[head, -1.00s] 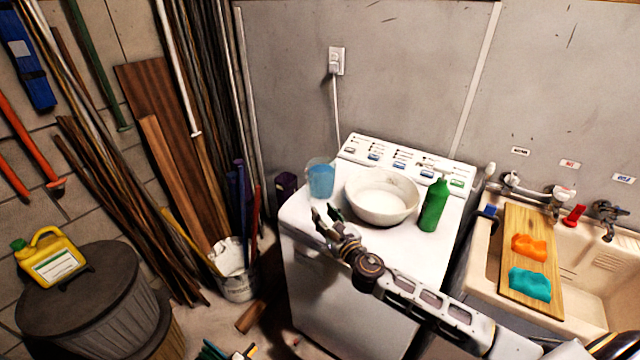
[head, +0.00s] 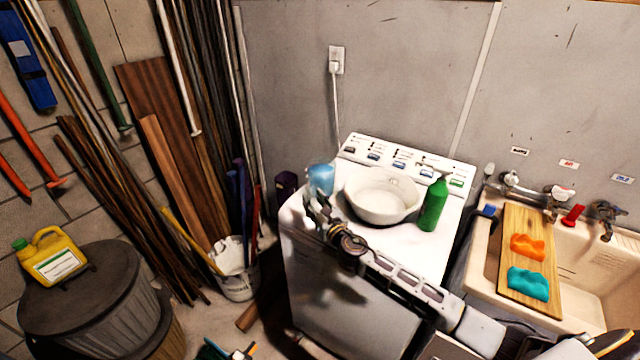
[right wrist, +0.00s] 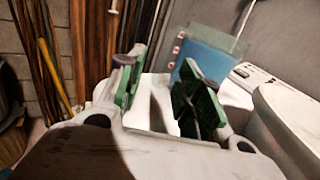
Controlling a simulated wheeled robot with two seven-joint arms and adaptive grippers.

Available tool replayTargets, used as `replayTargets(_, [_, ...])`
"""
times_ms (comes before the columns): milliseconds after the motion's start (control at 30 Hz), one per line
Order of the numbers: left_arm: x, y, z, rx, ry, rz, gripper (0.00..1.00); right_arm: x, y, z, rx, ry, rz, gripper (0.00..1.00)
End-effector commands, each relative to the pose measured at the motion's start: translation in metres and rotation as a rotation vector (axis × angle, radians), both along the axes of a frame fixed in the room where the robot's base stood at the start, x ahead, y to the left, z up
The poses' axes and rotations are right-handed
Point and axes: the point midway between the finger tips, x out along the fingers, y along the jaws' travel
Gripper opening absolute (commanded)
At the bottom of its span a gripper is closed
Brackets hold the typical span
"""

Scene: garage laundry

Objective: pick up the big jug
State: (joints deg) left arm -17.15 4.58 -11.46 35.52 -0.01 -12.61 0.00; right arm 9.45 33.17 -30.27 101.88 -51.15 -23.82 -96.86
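A clear jug-like container with blue contents (head: 321,178) stands at the back left of the white machine's top. It also shows in the right wrist view (right wrist: 207,85), beyond the right finger. A yellow jug (head: 52,258) with a handle, green cap and label stands on a round grey lid at the left. I cannot tell from looks alone which is the big jug. My right gripper (head: 314,205) is open and empty just in front of the blue container; its green-padded fingers (right wrist: 160,92) are apart. Part of what may be my left gripper (head: 228,353) shows at the bottom edge.
A white bowl (head: 383,197) and a green bottle (head: 433,205) stand on the machine (head: 418,246), right of my right gripper. A sink (head: 590,268) with a wooden board (head: 546,218) is at the right. Poles and a white bucket (head: 238,287) stand left of the machine.

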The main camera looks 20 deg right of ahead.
Motion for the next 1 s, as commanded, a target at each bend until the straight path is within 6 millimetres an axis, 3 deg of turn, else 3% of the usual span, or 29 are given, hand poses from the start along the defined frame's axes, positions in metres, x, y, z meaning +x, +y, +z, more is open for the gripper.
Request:
replayTargets(367, [-0.001,0.0,0.001,0.0,0.001,0.0,0.4,0.004,0.0,0.001,0.0,0.0,-0.001,0.36])
replayTargets(1000, [-0.001,0.0,0.007,0.0,0.001,0.0,0.4,0.051,0.006,0.004,0.0,0.0,0.0,0.36])
